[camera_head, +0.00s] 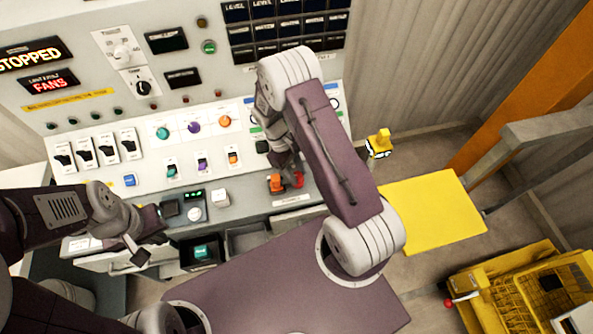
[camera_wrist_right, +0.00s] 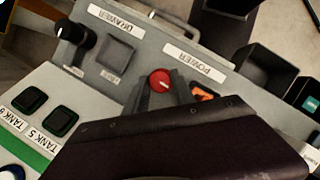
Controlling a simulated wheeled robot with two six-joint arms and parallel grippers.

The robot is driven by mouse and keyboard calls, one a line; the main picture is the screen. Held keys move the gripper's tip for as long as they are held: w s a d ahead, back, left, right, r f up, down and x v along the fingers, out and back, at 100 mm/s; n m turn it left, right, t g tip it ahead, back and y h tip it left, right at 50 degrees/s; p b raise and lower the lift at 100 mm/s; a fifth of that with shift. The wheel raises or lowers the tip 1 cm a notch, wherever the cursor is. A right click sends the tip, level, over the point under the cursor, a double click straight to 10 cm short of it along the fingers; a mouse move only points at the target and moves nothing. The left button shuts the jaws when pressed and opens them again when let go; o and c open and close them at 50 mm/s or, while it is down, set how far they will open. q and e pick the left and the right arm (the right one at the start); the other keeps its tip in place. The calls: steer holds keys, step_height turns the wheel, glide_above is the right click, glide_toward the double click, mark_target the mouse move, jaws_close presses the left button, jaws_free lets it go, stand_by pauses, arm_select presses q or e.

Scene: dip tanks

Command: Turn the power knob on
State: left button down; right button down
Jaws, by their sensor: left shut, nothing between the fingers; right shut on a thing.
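The red power knob (camera_wrist_right: 160,80) sits beside the POWER label (camera_wrist_right: 194,62) in the right wrist view, between the two dark fingers of my right gripper (camera_wrist_right: 164,92). The gripper is shut on it. In the head view a bit of red (camera_head: 298,180) shows below my right gripper (camera_head: 287,170), whose arm hides part of the panel. An orange control (camera_wrist_right: 203,92) lies just beside the knob, partly covered by the gripper. My left gripper (camera_head: 138,252) is shut and empty, in front of the panel's lower left edge.
A black knob (camera_wrist_right: 75,42) and a square grey button (camera_wrist_right: 115,53) stand near the DRAWER label (camera_wrist_right: 116,18). Square dark buttons (camera_wrist_right: 61,121) line the tank panel. Open bins (camera_head: 245,238) hang below the console edge. A yellow platform (camera_head: 432,212) lies to the right.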

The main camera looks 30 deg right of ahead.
steer(key=shift+n, duration=0.4)
stand_by(0.3)
steer(key=c, duration=1.1)
jaws_free()
steer(key=shift+o, duration=0.2)
steer(key=shift+r, duration=0.1)
steer(key=v, duration=0.9)
steer(key=shift+a+b, duration=0.2)
steer(key=shift+b, duration=0.1)
steer(key=shift+s, duration=0.1)
